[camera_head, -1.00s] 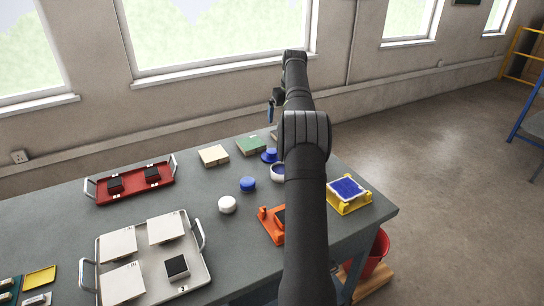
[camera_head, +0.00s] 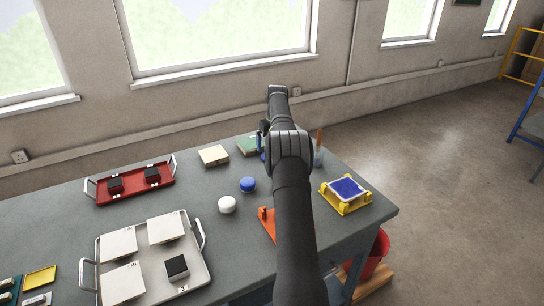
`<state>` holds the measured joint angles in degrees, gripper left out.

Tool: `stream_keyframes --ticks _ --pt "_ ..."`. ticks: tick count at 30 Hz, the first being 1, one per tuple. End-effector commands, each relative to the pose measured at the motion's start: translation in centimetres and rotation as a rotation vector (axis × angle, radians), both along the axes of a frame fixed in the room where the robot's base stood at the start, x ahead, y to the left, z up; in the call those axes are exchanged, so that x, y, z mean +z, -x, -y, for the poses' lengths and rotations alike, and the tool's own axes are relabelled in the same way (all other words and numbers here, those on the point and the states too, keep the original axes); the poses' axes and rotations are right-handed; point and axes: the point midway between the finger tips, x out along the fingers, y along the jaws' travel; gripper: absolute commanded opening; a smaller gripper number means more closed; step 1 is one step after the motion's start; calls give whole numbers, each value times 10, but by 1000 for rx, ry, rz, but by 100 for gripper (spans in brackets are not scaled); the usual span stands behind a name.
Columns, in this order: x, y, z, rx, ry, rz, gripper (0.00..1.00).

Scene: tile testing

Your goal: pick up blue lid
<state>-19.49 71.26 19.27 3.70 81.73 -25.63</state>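A small round blue lid (camera_head: 248,184) lies on the grey table, left of my arm and just behind a round white piece (camera_head: 227,205). A second blue object (camera_head: 263,156) shows only as a sliver beside my arm; my arm hides most of it. My gripper (camera_head: 263,140) is at the far side of the table, left of my forearm and above that second blue object. It is small, dark and mostly hidden, so I cannot tell whether its fingers are open or touch anything.
A red tray (camera_head: 136,196) and a light tray (camera_head: 105,270) stand left. A cream block (camera_head: 213,154) and green block (camera_head: 247,146) lie at the back. An orange holder (camera_head: 266,223) is partly behind my arm. A yellow stand (camera_head: 347,205) with a blue pad is right.

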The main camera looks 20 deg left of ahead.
Motion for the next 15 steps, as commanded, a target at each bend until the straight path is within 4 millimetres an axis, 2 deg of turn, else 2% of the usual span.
stream_keyframes --ticks 5,12,15 --pt "-11 -1 -1 0 0 -1 100" --pt "-46 -4 -3 0 0 -1 100" --pt "-53 -5 -3 -1 0 1 100"
